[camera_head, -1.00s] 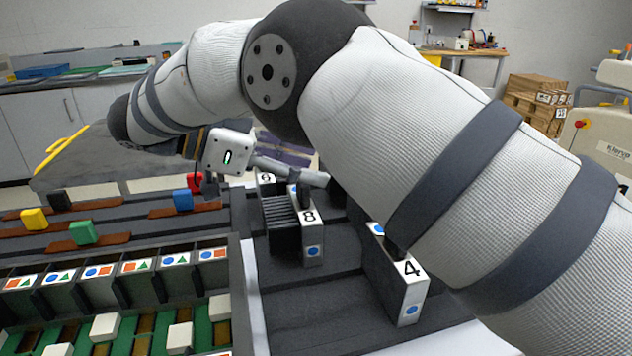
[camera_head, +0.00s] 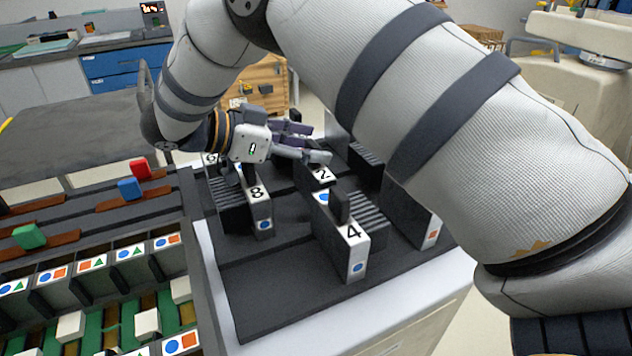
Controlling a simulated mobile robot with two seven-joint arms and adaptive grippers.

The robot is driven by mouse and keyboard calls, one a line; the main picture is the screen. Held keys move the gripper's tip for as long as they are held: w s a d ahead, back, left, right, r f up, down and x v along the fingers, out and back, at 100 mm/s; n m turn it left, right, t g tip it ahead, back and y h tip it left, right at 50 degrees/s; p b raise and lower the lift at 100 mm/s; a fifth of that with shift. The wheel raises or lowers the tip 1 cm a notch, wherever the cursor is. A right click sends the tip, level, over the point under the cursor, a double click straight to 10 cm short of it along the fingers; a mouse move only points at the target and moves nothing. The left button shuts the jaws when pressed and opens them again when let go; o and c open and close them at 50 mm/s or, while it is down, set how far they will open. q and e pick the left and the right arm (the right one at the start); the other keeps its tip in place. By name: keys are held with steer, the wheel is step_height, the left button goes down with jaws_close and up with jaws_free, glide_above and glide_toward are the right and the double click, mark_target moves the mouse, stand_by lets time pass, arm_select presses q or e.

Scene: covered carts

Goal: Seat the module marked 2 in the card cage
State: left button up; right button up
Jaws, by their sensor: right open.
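The module marked 2 (camera_head: 322,174) stands on the dark tray (camera_head: 262,300) behind the module marked 4 (camera_head: 352,250). Only its numbered top and part of its blue-circle face show; the rest is hidden. My right gripper (camera_head: 312,143) is open, its fingers apart just above and behind module 2 in the picture, with nothing seen between them. I cannot tell whether it touches the module. A slotted rack with symbol labels, seemingly the card cage (camera_head: 190,283), is at the lower left, cut off by the frame. My left gripper is out of view.
The module marked 8 (camera_head: 258,208) stands left of module 2, with one marked 9 (camera_head: 210,160) behind it. Red (camera_head: 140,168), blue (camera_head: 130,189) and green (camera_head: 30,236) blocks lie at left.

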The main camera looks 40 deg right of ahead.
jaws_close()
